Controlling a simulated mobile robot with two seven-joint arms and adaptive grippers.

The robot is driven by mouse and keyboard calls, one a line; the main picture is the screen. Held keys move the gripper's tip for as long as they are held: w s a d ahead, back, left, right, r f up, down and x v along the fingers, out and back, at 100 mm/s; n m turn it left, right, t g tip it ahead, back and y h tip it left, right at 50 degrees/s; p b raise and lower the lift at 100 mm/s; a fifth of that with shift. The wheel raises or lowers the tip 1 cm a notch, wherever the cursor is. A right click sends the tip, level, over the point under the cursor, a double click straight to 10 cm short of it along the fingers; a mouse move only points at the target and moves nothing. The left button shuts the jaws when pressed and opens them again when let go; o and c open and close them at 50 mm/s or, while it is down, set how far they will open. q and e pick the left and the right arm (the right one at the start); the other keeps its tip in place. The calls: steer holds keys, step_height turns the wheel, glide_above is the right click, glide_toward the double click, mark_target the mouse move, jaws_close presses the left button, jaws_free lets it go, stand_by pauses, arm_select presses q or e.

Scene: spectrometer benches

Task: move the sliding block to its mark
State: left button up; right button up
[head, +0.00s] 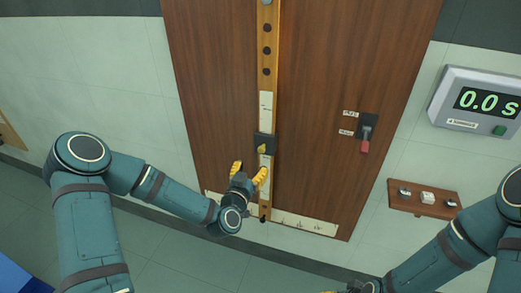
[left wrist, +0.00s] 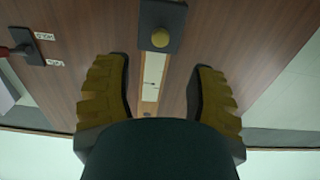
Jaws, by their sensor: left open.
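The sliding block is a dark block (head: 265,143) with a yellow knob, on a narrow vertical wooden rail (head: 268,72). White strips with small dark marks show on the rail above and below the block; which one is its mark I cannot tell. My left gripper (head: 250,171) is open and empty just below the block, its yellow fingers either side of the rail. In the left wrist view the knob (left wrist: 160,38) is ahead of and between the open fingers (left wrist: 158,72), apart from them. My right gripper (head: 350,290) is mostly cut off at the bottom edge.
The rail runs up a brown wooden board (head: 215,75). Right of it is a red-handled lever switch (head: 366,135) with two labels. A timer box (head: 478,101) reads 0.0 s. A small wooden shelf (head: 425,201) holds small items.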

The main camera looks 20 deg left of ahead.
mark_target(261, 151)
arm_select(q)
steer(key=w, duration=1)
steer(key=shift+d, duration=0.15)
jaws_close()
